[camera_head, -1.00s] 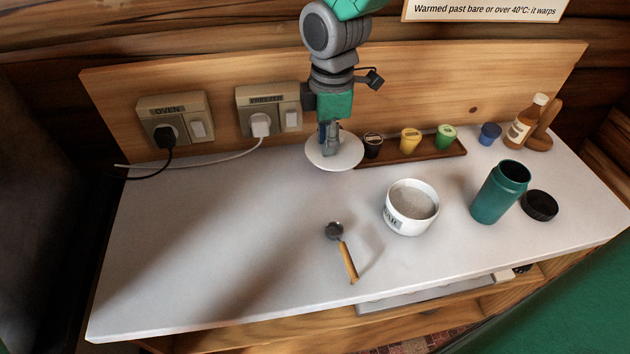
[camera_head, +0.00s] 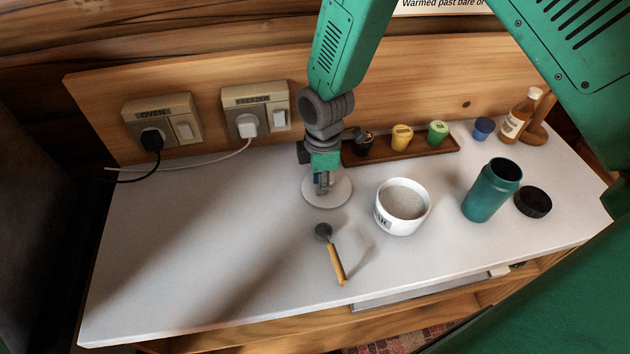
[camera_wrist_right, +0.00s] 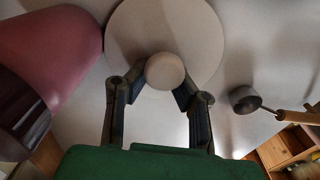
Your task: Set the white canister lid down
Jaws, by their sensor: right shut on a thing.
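The white canister lid (camera_head: 343,190) is a round pale disc, left of the white canister (camera_head: 399,222) and behind the spoon. My right gripper (camera_head: 322,188) points down at it. In the right wrist view, the gripper's fingers (camera_wrist_right: 163,92) are shut on the round knob of the lid (camera_wrist_right: 200,30). I cannot tell whether the lid touches the counter or hangs just above it. The canister is open, with pale grains inside and a partly visible label. My left gripper is not in view.
A spoon (camera_head: 336,262) lies in front of the lid. A brown tray (camera_head: 430,150) with small cups is behind. A green jar (camera_head: 490,195) and black lid (camera_head: 533,202) stand right. The left of the white counter (camera_head: 180,240) is clear.

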